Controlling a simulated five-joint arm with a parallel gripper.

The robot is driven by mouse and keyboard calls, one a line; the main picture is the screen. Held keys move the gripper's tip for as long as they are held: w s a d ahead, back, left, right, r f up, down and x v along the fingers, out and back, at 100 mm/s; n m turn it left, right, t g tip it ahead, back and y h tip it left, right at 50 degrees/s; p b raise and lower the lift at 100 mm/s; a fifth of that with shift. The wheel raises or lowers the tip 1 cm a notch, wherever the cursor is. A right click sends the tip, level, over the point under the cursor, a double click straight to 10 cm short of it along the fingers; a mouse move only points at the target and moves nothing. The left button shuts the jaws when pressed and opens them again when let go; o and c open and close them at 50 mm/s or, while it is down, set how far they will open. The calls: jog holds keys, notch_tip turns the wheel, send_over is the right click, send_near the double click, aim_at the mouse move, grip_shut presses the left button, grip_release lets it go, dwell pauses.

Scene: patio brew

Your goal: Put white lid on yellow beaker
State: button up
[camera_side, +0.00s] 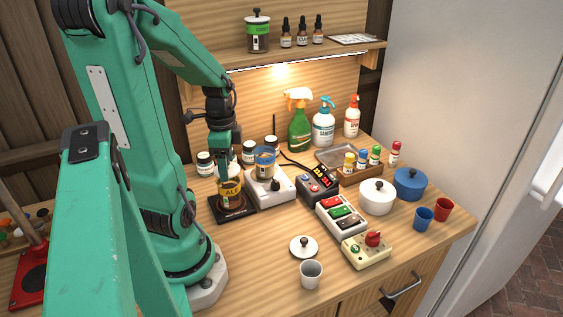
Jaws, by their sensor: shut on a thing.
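The white lid (303,246), with a dark knob, lies flat on the table front of centre. The yellow beaker (231,191), marked ALE on a yellow band, stands over a black pad at the left of the work area. My gripper (229,178) points down at its top. It is shut, apparently on the beaker's upper part, but the fingers hide much of the contact. A pale shape shows just right of the fingers, and I cannot tell what it is. Whether the beaker rests on the pad or hangs just above is unclear.
A blue-banded beaker (265,161) stands on a white appliance (270,190) close to the right. Several jars stand behind my gripper. A grey cup (311,274) is near the lid. A button box (341,217), control box (366,250) and white pot (377,197) fill the right.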

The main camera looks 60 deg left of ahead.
jog(key=shift+f, duration=0.95)
jog(key=shift+f, duration=0.4)
jog(key=o, duration=0.9)
jog(key=shift+o, duration=0.2)
jog(key=shift+r, duration=6.45)
